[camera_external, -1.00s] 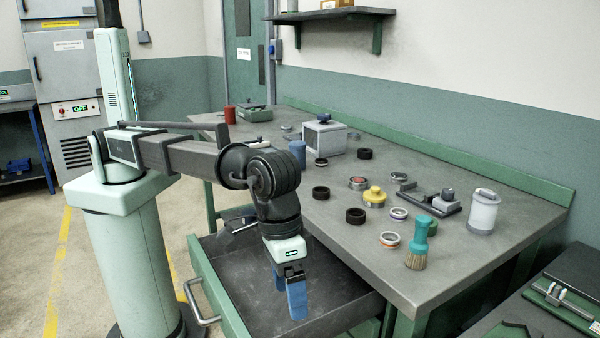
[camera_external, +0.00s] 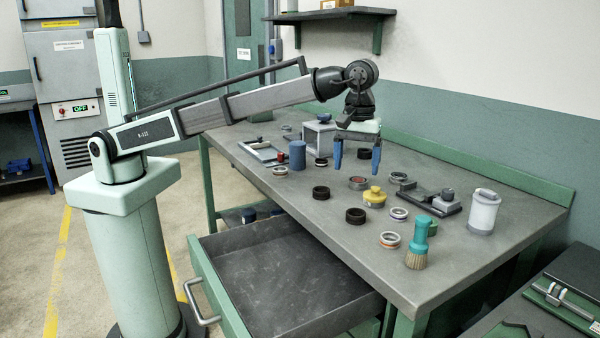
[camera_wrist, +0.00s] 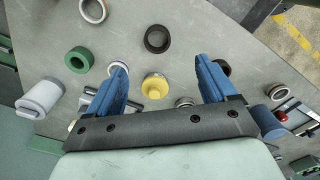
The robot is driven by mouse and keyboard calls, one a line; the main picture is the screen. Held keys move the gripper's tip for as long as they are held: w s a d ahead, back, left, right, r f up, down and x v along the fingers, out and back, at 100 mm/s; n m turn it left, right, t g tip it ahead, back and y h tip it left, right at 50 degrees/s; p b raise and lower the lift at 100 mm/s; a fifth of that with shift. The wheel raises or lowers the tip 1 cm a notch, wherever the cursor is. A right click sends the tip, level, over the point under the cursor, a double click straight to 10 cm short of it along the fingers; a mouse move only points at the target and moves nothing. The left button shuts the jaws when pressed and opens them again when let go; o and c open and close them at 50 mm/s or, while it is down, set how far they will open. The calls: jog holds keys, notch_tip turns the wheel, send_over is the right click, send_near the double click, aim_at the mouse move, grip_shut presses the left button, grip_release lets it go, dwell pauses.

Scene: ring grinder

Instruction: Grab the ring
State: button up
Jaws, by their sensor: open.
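Several rings lie flat and apart on the grey workbench; the frames do not show which one is meant. In the external view there are black rings (camera_external: 355,215) and metal rings, one with an orange inside (camera_external: 389,239). My gripper (camera_external: 357,168) is open and empty above the bench, its blue fingers pointing down. In the wrist view my gripper (camera_wrist: 160,62) has a black ring (camera_wrist: 157,39) in view just beyond its fingertips. A yellow-knobbed part (camera_wrist: 155,86) shows between the fingers. Another black ring (camera_wrist: 222,67) and a metal ring (camera_wrist: 116,68) are partly hidden by the fingers.
A teal brush (camera_external: 417,243), a white canister (camera_external: 483,212) and a grey fixture (camera_external: 432,201) stand at the right. A blue cylinder (camera_external: 297,154) and a grey box (camera_external: 319,138) stand at the left and back. The drawer (camera_external: 285,280) below is open and empty.

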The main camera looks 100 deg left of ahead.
notch_tip(320, 180, down, 8)
jog(key=shift+r, duration=0.2)
jog(key=shift+w+a+f, duration=0.1)
jog(key=shift+w+f, duration=0.05)
jog(key=shift+f, duration=1.25)
jog(key=shift+w+a+f, duration=0.1)
jog(key=shift+w+f, duration=0.05)
jog(key=shift+f, duration=1.25)
jog(key=shift+c, duration=0.4)
jog(key=c, duration=1.1)
jog(key=shift+c, duration=0.2)
